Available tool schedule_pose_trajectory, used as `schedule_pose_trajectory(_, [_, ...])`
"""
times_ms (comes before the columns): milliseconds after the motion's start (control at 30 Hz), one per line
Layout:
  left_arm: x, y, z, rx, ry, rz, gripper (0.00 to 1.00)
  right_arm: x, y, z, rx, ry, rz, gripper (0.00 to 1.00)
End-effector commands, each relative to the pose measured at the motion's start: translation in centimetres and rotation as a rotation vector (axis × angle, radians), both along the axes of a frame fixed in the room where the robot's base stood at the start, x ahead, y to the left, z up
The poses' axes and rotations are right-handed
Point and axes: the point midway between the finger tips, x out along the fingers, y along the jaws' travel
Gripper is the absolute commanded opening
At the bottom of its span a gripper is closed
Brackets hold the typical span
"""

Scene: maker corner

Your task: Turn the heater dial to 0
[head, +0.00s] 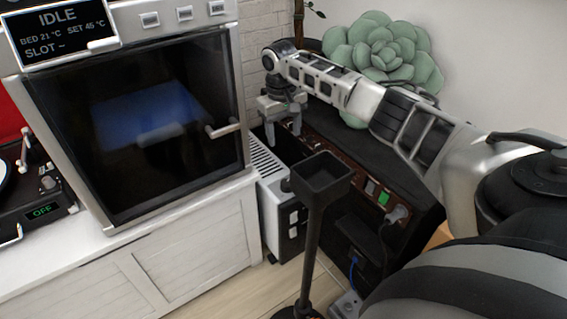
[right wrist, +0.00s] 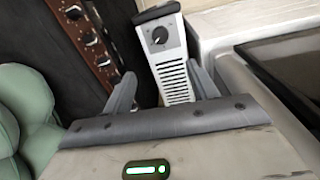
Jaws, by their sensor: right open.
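The heater (head: 271,222) is a narrow white box with a slotted top, standing on the floor beside the white cabinet. In the right wrist view the heater (right wrist: 177,82) shows its grille and a round black dial (right wrist: 159,36) on a grey panel. The dial's setting is too small to read. My right gripper (head: 282,130) is open and empty, above and behind the heater in the head view. In the right wrist view the right gripper (right wrist: 161,70) has its fingers apart on either side of the heater's grille, with the dial beyond the tips. My left gripper is not in view.
A black post with a square tray top (head: 321,178) stands in front of the heater. A dark unit with a brown knob panel (head: 345,172) is on the right. The white cabinet (head: 190,250) bears a dark-windowed machine (head: 160,120). A green succulent (head: 385,50) is behind my arm.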

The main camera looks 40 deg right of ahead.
Motion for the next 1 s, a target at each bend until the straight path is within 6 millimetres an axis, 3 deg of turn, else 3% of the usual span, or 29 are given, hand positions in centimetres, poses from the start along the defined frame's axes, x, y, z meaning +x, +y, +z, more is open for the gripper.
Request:
schedule_pose_trajectory(33, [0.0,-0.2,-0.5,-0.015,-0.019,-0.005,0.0,0.0,0.0,-1.3,0.0,0.0,0.0,0.58])
schedule_pose_trajectory(367, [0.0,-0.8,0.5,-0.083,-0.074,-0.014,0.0,0.0,-0.1,-4.0,0.0,0.001,0.0,0.58])
schedule_pose_trajectory(833, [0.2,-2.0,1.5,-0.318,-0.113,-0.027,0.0,-0.2,-0.6,-14.0,-0.001,0.002,-0.001,0.58])
schedule_pose_trajectory(1000, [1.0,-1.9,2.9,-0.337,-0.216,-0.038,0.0,-0.2,-0.8,-16.7,-0.001,0.001,0.001,0.58])
